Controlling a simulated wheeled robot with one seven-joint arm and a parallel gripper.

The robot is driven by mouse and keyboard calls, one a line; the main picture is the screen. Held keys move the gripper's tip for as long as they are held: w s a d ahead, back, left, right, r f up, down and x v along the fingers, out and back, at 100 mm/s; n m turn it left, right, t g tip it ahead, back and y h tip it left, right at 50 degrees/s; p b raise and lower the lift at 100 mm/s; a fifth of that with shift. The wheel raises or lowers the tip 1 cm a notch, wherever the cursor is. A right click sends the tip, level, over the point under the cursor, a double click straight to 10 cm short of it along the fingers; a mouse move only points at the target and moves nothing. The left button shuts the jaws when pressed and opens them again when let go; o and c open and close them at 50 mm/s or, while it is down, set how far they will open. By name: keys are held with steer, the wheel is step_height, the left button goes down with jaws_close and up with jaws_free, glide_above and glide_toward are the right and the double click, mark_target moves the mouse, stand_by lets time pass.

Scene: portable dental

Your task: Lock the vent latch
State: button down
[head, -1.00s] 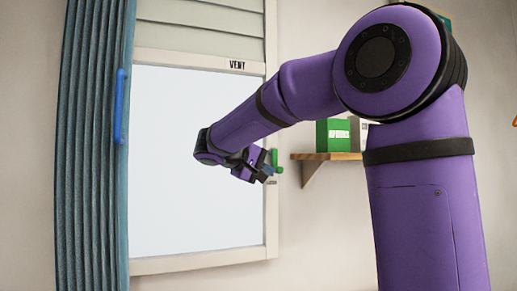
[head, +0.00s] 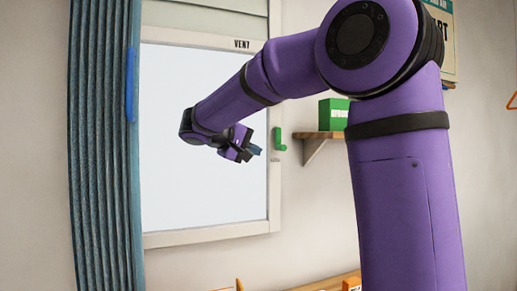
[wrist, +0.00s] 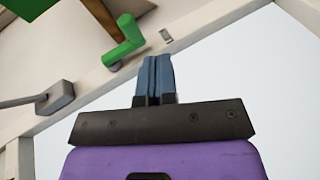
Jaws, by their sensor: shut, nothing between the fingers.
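The green vent latch (head: 280,141) is on the right side of the white vent window frame (head: 274,190), below the VENT label (head: 242,44). In the head view its handle looks roughly upright with a short foot at the bottom. In the wrist view the green latch (wrist: 123,42) is an L-shaped handle on the pale frame, just beyond and left of my fingertips. My gripper (head: 257,150) is shut and empty, left of the latch with a small gap in the head view. Its blue fingers are pressed together in the wrist view (wrist: 156,60).
A grey fitting with a rod (wrist: 57,96) sits on the frame in the wrist view. A wooden shelf (head: 325,135) with a green box (head: 333,112) is right of the window. A blue-green curtain (head: 100,150) hangs at the left.

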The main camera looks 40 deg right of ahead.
steer(key=v, duration=0.8)
steer(key=shift+a+f, duration=0.15)
steer(key=shift+a, duration=0.15)
steer(key=shift+s, duration=0.15)
steer(key=s+a+f+n+t+y, duration=0.1)
steer(key=s+a+f+t+y, duration=0.1)
steer(key=s+f+y, duration=0.5)
steer(key=s+a+f+n+t+y, duration=0.1)
steer(key=s+a+f+t+y, duration=0.2)
steer(key=s+f+y, duration=0.4)
steer(key=s+f, duration=0.3)
steer(key=s, duration=0.3)
steer(key=s+f, duration=0.2)
steer(key=s, duration=0.5)
steer(key=shift+f, duration=0.35)
